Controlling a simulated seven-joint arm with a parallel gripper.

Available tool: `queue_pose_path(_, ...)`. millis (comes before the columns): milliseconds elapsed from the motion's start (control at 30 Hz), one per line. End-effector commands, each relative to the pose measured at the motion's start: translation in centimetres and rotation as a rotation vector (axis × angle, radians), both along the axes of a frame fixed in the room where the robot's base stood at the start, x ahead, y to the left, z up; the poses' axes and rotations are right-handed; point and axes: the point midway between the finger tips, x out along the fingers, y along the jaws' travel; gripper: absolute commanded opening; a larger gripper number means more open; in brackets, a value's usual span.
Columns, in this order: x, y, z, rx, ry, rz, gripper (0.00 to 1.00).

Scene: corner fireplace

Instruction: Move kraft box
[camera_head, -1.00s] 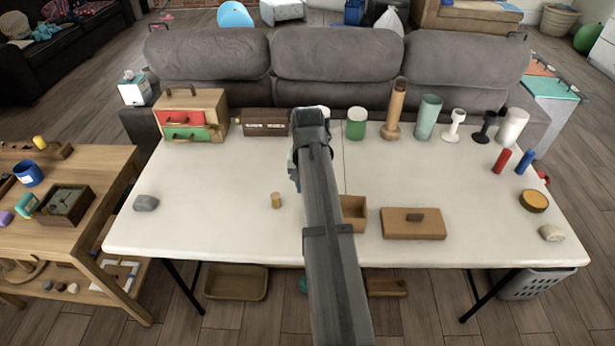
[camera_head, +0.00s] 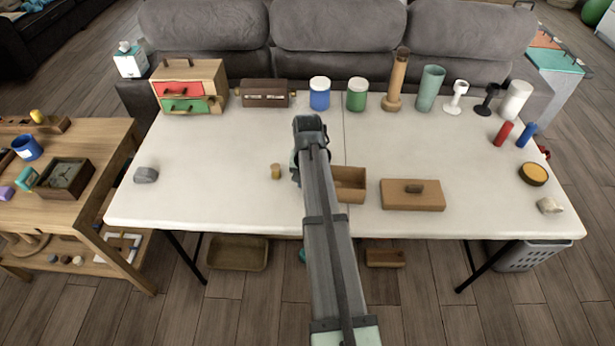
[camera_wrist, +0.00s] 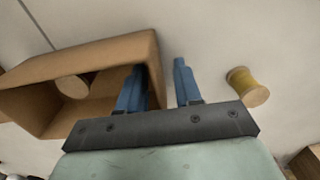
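The kraft box (camera_head: 350,183) is an open brown box on the white table, just right of my arm in the head view. In the wrist view, the kraft box (camera_wrist: 110,52) fills the left side, with a round, pale wooden thing (camera_wrist: 73,87) showing inside. My gripper (camera_wrist: 160,72) is open, with two blue fingers apart. One finger overlaps the box's interior and the other is outside, with the near side wall between them. I cannot tell whether either finger touches it. In the head view, my arm hides the fingers and the box's left end.
A brown lid-like block with a knob (camera_head: 412,195) lies right of the box. Jars, cups and a drawer chest (camera_head: 188,87) line the back. The table's left middle (camera_head: 215,150) is clear.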

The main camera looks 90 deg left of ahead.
Motion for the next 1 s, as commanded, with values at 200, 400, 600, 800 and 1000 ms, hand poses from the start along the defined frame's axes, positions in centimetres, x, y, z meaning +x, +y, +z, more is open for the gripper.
queue_pose_path(200,0.0,0.0,0.02,0.0,0.0,0.0,0.31)
queue_pose_path(400,0.0,0.01,0.03,0.0,0.0,0.0,0.12)
queue_pose_path(600,0.0,0.0,0.03,0.0,0.0,0.0,0.0)
queue_pose_path(800,0.0,0.01,0.03,0.0,0.0,0.0,0.0)
queue_pose_path(1000,0.0,0.51,0.04,0.0,0.0,0.0,0.0)
